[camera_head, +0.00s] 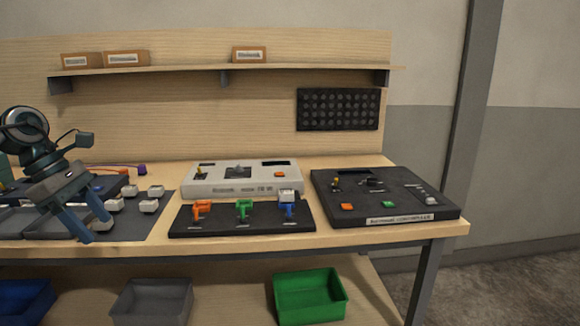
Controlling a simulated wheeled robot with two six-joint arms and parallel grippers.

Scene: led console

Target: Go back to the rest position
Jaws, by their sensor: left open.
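My left gripper (84,222) is at the left of the view, above the dark mat with small white blocks. Its two blue fingers point down and are apart, with nothing seen held between them. My right gripper is not in view. A white console (205,179) stands at the middle of the bench. In front of it a black board (230,226) carries an orange, a green and a blue clamp-like piece.
A black controller panel (390,187) with buttons lies at the bench's right end. Several white blocks lie on the dark mat (164,212). A wall shelf (190,70) holds cardboard boxes. Blue, grey and green bins (309,297) stand below the bench (330,244).

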